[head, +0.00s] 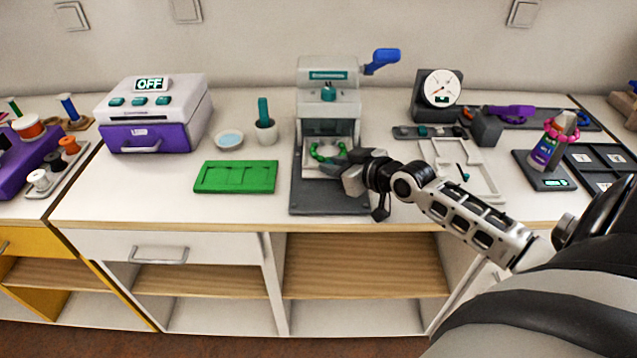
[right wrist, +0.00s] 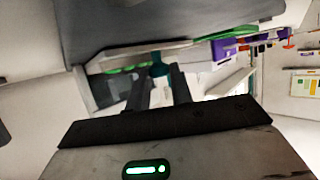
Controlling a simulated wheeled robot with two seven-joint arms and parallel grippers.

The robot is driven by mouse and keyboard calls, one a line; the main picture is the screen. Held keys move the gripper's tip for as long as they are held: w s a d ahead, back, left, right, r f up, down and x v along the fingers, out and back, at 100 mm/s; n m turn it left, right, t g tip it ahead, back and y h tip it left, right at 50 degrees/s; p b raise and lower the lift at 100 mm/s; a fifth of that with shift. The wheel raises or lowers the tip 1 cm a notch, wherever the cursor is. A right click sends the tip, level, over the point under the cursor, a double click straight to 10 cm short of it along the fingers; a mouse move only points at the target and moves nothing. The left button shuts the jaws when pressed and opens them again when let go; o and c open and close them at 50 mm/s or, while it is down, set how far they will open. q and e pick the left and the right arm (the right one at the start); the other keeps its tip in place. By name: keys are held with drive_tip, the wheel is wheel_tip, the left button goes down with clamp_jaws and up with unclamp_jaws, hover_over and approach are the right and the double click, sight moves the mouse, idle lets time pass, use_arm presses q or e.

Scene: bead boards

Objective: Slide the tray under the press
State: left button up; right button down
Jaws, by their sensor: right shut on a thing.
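The press (head: 328,92) stands at the middle back of the counter, clear and grey with a blue lever (head: 382,60) at its upper right. A pale tray (head: 312,170) with a ring of green beads (head: 328,152) on it sits on the dark press base (head: 318,200), at the front of the press opening. My right gripper (head: 350,174) is at the tray's right front edge and is shut on it. The right wrist view shows its two dark fingers (right wrist: 160,92) close together, with green beads beyond; the gripped edge is mostly hidden. My left gripper is not in view.
A green board (head: 236,177) lies left of the press base. Pale frames (head: 484,182) and a dial gauge (head: 437,95) are to the right. The counter front, left of the base, is clear.

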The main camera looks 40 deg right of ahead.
drive_tip(key=shift+w+d+f+b, duration=0.2)
drive_tip(key=shift+w+d+b, duration=0.2)
drive_tip(key=shift+w, duration=0.25)
drive_tip(key=shift+w+d+r, duration=0.15)
drive_tip(key=shift+w+d, duration=0.05)
drive_tip(key=shift+d, duration=0.05)
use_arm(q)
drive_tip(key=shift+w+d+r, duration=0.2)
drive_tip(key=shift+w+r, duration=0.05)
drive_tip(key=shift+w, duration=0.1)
use_arm(e)
drive_tip(key=shift+r, duration=0.15)
drive_tip(key=c, duration=1.5)
unclamp_jaws()
drive_tip(key=shift+d, duration=0.1)
drive_tip(key=shift+o, duration=1.1)
drive_tip(key=shift+w, duration=0.1)
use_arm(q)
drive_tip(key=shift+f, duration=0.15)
